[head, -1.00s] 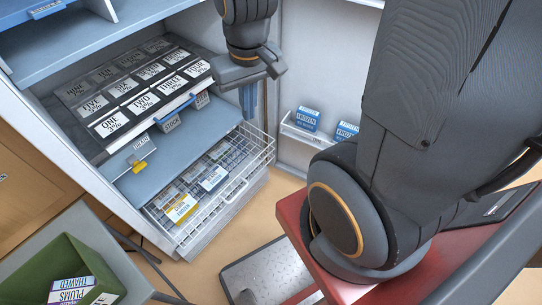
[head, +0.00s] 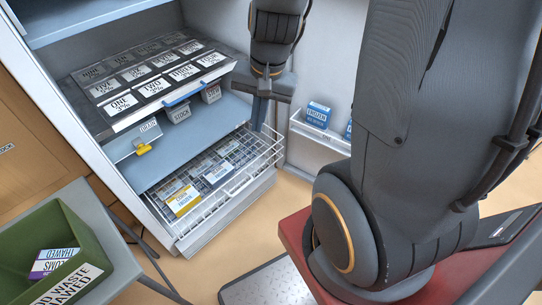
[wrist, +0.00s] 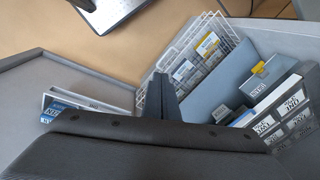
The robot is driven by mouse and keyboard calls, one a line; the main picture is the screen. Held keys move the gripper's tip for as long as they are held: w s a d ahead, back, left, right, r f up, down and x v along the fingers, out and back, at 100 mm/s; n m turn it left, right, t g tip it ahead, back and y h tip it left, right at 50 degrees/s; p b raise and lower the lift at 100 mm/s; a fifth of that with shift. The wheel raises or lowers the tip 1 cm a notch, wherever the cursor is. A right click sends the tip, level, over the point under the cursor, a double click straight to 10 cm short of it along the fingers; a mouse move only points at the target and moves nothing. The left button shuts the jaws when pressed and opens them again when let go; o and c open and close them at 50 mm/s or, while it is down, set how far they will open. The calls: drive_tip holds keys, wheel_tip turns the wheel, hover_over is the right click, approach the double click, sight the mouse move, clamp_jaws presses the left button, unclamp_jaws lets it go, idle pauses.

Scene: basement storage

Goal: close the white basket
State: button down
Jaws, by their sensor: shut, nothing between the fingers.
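The white basket (head: 252,172) is a wire basket low in the open cabinet, and its front part sticks out past the blue shelf above. It holds several flat boxes, one of them yellow and white (head: 183,200). In the wrist view the basket (wrist: 172,54) shows beyond my fingers. My gripper (head: 258,126) points down by the basket's right end, near the cabinet's right side. Its fingers are shut and empty. In the wrist view the fingertips (wrist: 158,78) appear close to the basket's edge; I cannot tell if they touch it.
A rack of labelled boxes (head: 150,88) stands above the blue shelf (head: 190,150). Blue boxes sit in a white door bin (head: 318,137) to the right. A green bin (head: 75,230) stands at the lower left. Floor is clear before the basket.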

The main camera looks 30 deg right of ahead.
drive_tip(key=w+d+f+m+t+b, duration=0.1)
drive_tip(key=w+d+f+m+b, duration=0.4)
drive_tip(key=f, duration=0.3)
drive_tip(key=w+d+f+m+b, duration=0.2)
drive_tip(key=f+m+b, duration=0.4)
drive_tip(key=f+m, duration=0.1)
drive_tip(key=m+t+b, duration=0.2)
drive_tip(key=m+b, duration=1)
drive_tip(key=b, duration=0.3)
approach(273, 149)
wheel_tip(273, 149, down, 5)
drive_tip(key=a, duration=0.2)
drive_tip(key=shift+w+a+f, duration=0.15)
drive_tip(key=shift+w+a, duration=0.05)
drive_tip(key=shift+w, duration=0.2)
